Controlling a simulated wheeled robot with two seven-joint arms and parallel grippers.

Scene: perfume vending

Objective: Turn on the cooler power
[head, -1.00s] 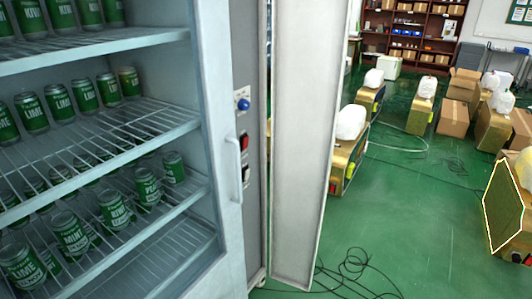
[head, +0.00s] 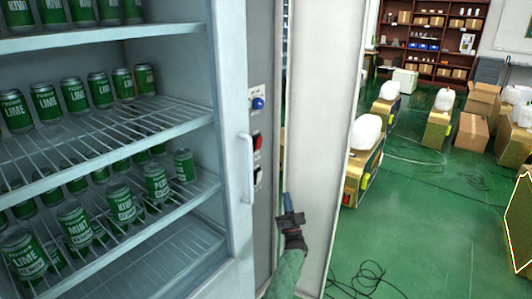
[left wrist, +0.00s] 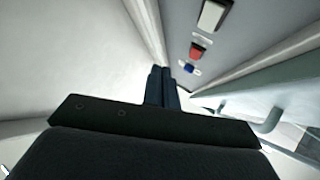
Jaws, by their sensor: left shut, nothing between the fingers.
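The cooler (head: 226,130) stands at the left with several green cans on wire shelves. Its narrow grey side panel (head: 262,190) carries a blue knob (head: 257,103), a red switch (head: 257,141) and a dark switch with a white plate (head: 258,175), one above the other. In the left wrist view the panel shows the blue knob (left wrist: 188,69), the red switch (left wrist: 197,50) and a white switch (left wrist: 213,15). My left gripper (head: 287,198) is shut and empty, just right of the panel and below the switches, apart from them. Its closed fingers show in the left wrist view (left wrist: 162,75). My right gripper is not in view.
A tall white panel (head: 318,130) stands open right of the switch panel, close to my left gripper. A vertical handle (head: 247,168) sticks out from the cooler's front. Black cables (head: 365,280) lie on the green floor. Boxes and white jugs (head: 366,131) stand farther right.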

